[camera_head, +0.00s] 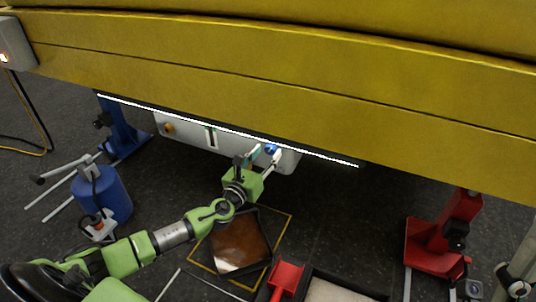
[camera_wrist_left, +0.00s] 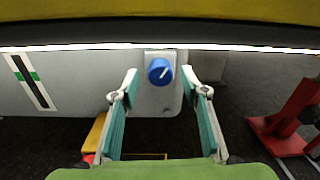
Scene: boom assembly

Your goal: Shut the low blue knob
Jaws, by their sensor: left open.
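The low blue knob (camera_wrist_left: 160,71) sits on a small grey plate under the yellow boom, with a white pointer line slanting up to the right. In the head view the knob (camera_head: 272,149) shows small, partly hidden by the gripper. My left gripper (camera_head: 263,153) is open, its two fingers reaching toward the knob. In the left wrist view the gripper (camera_wrist_left: 163,85) has a finger on each side below the knob, and the knob appears centred beyond the fingertips. The fingers do not appear to touch it.
The yellow boom (camera_head: 300,90) hangs over the panel, with a bright light strip (camera_head: 225,129) along its lower edge. A grey panel (camera_head: 190,133) carries an orange knob (camera_head: 168,127). A blue stand (camera_head: 122,125) is left, a red stand (camera_head: 440,240) right. A brown-topped square (camera_head: 240,240) lies below.

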